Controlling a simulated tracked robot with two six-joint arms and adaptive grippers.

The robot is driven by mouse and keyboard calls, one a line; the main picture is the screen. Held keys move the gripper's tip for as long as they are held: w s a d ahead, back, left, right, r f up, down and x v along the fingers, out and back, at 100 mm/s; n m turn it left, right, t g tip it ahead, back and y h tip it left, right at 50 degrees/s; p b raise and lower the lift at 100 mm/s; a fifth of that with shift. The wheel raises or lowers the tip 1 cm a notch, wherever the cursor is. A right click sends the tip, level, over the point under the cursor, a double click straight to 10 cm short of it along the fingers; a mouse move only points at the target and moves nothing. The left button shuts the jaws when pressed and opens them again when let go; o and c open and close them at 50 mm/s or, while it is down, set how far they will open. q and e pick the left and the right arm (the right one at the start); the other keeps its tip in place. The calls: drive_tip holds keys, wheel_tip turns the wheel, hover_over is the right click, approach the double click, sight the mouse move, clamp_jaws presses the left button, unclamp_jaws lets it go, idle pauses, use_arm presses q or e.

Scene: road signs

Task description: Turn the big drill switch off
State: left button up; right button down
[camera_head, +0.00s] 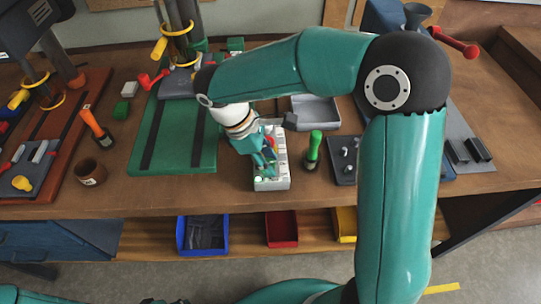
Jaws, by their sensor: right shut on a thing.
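My right gripper (264,165) reaches down from the wrist over a light grey switch box (272,184) near the table's front edge, at the middle. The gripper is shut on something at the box. The fingers and wrist cover much of its top, so the switch's position cannot be told. A bit of red and a small green spot show there. A drill press (180,45) with a long green base (178,160) and a yellow ring stands to the left, its top cut off. My left gripper does not show.
A green-handled tool (314,146) stands close right of the box, and a grey tray (315,112) lies behind it. A brown cup (90,172) and an orange-handled tool (96,124) are at left. Blue (203,234) and red (281,229) bins sit below the tabletop.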

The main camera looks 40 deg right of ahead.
drive_tip(key=m+y+p, duration=0.1)
drive_tip(key=m, duration=0.2)
drive_tip(key=shift+w+m+g, duration=0.1)
drive_tip(key=shift+m+g, duration=0.2)
drive_tip(key=shift+g, duration=0.1)
drive_tip(key=shift+m+y, duration=0.8)
drive_tip(key=shift+m, duration=1)
drive_tip(key=shift+g, duration=0.3)
drive_tip(key=c, duration=1.1)
unclamp_jaws()
drive_tip(key=shift+w+r, duration=0.1)
drive_tip(key=shift+r, duration=0.05)
drive_tip(key=v, duration=1.1)
drive_tip(key=shift+w+r, duration=0.2)
drive_tip(key=shift+r, duration=0.1)
